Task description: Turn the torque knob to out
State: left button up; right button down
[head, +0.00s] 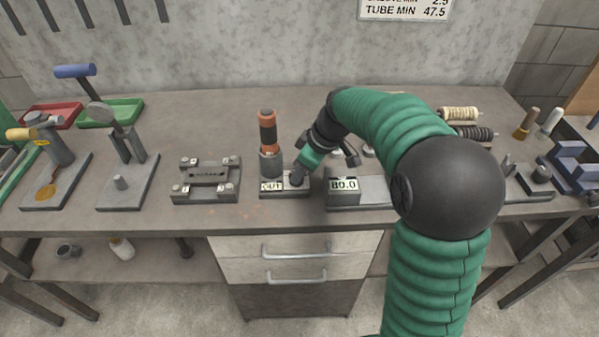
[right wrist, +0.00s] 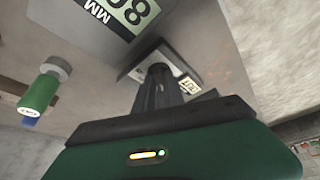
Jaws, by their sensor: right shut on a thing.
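The torque unit is a grey base (head: 285,192) with an upright orange-and-black handle (head: 267,132) in a grey holder. A small label reading OUT (head: 271,186) is on its front left; the label also shows in the right wrist view (right wrist: 188,84). My right gripper (head: 298,179) comes down at the right part of this base and is shut on the knob there. In the right wrist view my dark fingers (right wrist: 158,80) reach the base close to the label. The knob is mostly hidden by the fingers, so its pointer cannot be read. My left gripper is not in view.
A block labelled 80.0 (head: 343,186) stands just right of the torque unit, close to my right arm. A grey clamp fixture (head: 207,181) stands to the left. Bare bench (head: 210,222) lies in front. Spools (head: 459,114) stand at the back right.

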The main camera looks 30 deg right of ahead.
dwell(0.4)
jog(key=c, duration=1.4)
grip_release()
jog(key=shift+d, duration=0.1)
jog(key=p+v, duration=0.2)
jog(key=v, duration=1.4)
jog(key=shift+s+d+r+p, duration=0.2)
jog(key=shift+r+p, duration=0.1)
jog(key=shift+p, duration=0.1)
jog(key=s+a+f+m+h+p, duration=0.1)
jog(key=s+a+f+m+p, duration=0.2)
jog(key=a+f, duration=0.5)
jog(key=s+a+f+m+g+h+p, duration=0.1)
jog(key=s+a+f+m+p, duration=0.1)
jog(key=s+a+f+p, duration=0.3)
notch_tip(320, 180, down, 4)
jog(key=s+a, duration=0.1)
jog(key=a, duration=0.2)
jog(key=shift+s+m, duration=0.35)
jog(key=shift+m, duration=0.05)
